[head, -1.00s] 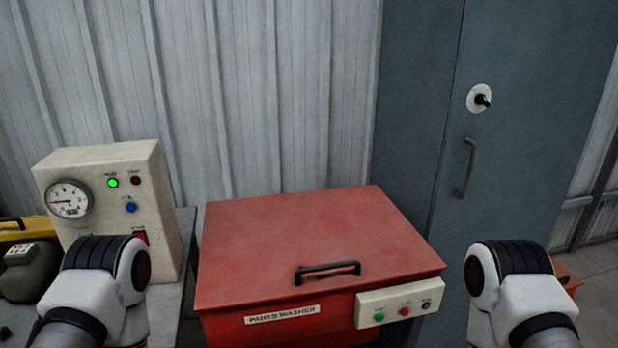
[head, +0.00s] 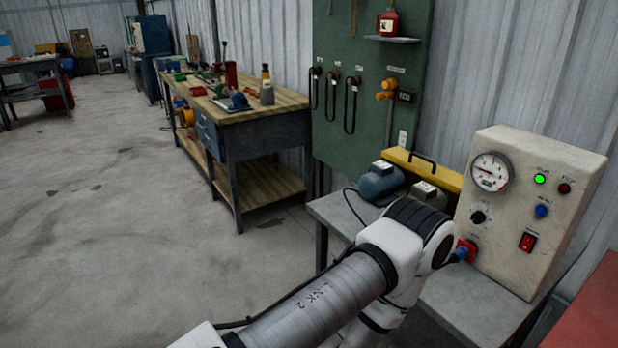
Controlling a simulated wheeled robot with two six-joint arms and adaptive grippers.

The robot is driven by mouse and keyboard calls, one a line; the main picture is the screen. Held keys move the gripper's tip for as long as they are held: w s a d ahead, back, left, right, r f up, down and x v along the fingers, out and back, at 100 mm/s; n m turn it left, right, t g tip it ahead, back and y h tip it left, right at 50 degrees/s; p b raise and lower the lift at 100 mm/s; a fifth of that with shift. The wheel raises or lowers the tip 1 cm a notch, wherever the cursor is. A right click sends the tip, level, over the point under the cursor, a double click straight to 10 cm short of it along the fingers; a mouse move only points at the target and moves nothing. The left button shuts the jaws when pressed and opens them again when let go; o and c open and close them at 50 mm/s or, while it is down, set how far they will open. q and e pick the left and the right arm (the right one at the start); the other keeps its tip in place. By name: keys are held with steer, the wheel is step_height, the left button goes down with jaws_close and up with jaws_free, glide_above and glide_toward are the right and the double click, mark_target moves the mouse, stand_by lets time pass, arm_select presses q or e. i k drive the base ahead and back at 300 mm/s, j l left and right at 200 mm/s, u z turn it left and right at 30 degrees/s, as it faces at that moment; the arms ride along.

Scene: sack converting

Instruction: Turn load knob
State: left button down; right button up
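The cream control box (head: 520,240) stands on the bench at the right. A black knob (head: 479,217) sits on its front, below a round dial gauge (head: 491,172); its label is too small to read, so I cannot tell whether it is the load knob. A lit green lamp (head: 540,179), a dark red lamp (head: 564,188), a blue button (head: 541,211) and a red rocker switch (head: 527,242) are on the same face. My arm's white joint is in front of the box's lower left. Neither gripper shows.
A grey bench (head: 465,307) holds the box, grey-blue motors (head: 381,182) and a yellow case (head: 452,176). A green tool board (head: 369,90) hangs behind. A wooden workbench (head: 262,107) stands further back. The floor (head: 120,240) at left is clear. A red lid (head: 592,318) edges in at lower right.

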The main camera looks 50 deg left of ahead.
mark_target(478, 218)
steer(key=u, duration=1.3)
steer(key=i+l, duration=0.3)
steer(key=i+u, duration=0.05)
steer(key=i, duration=0.05)
